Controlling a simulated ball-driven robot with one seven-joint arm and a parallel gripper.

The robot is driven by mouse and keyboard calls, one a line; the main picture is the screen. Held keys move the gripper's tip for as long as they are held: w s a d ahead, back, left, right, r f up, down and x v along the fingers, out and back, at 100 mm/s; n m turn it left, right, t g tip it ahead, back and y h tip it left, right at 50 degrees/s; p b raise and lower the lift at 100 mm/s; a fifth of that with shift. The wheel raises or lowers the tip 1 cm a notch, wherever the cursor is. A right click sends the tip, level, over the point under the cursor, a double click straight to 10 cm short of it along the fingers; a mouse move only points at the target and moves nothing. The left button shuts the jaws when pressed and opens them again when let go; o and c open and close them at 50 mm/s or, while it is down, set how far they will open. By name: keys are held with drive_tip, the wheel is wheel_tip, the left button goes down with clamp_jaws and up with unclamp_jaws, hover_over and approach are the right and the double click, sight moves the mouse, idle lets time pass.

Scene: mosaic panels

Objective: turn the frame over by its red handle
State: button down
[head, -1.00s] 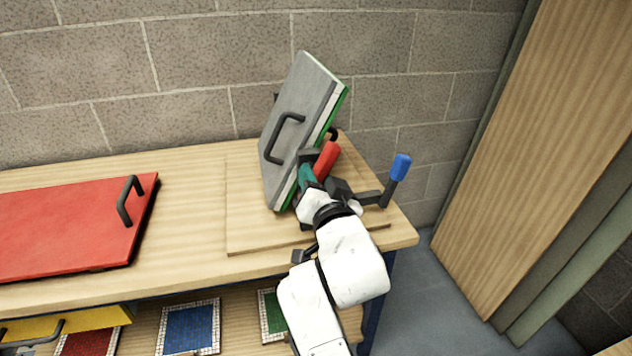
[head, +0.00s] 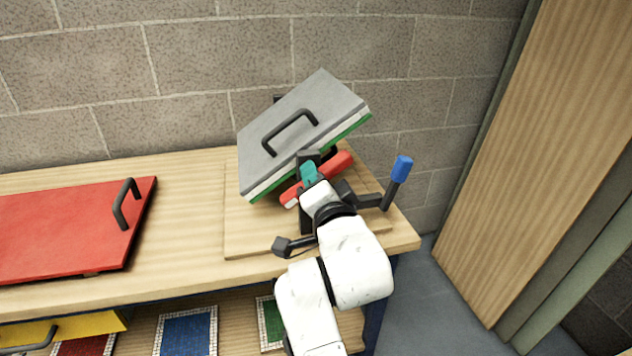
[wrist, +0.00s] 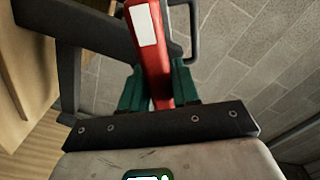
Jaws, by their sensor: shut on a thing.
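The frame (head: 300,115) is a grey panel with a black handle on its upper face and a green edge below. It is tilted on its stand above the wooden base board, its right end higher. The red handle (head: 335,166) shows at the frame's near side. In the wrist view the red handle (wrist: 150,45) with a white patch runs between the teal fingers of my gripper (wrist: 160,92). My gripper (head: 309,172) is shut on the red handle. The frame's underside is hidden.
A blue-topped lever (head: 401,168) stands to the right of the stand. A red panel (head: 65,230) with a black handle lies on the bench (head: 190,185) at left. Mosaic panels (head: 187,330) sit on the shelf below. A block wall is close behind.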

drive_tip(key=shift+f+m+b, duration=0.15)
drive_tip(key=shift+m+b, duration=0.3)
drive_tip(key=shift+m, duration=1.1)
drive_tip(key=shift+f+m+b, duration=0.15)
drive_tip(key=shift+m+b, duration=0.25)
drive_tip(key=shift+m, duration=1.55)
drive_tip(key=c, duration=1.1)
unclamp_jaws()
drive_tip(key=shift+c, duration=0.2)
drive_tip(key=shift+o, duration=1.1)
drive_tip(key=shift+r, duration=0.2)
drive_tip(key=shift+s, duration=0.1)
drive_tip(key=p+v, duration=0.1)
drive_tip(key=v, duration=0.9)
drive_tip(key=shift+s, duration=0.3)
drive_tip(key=shift+d, duration=0.1)
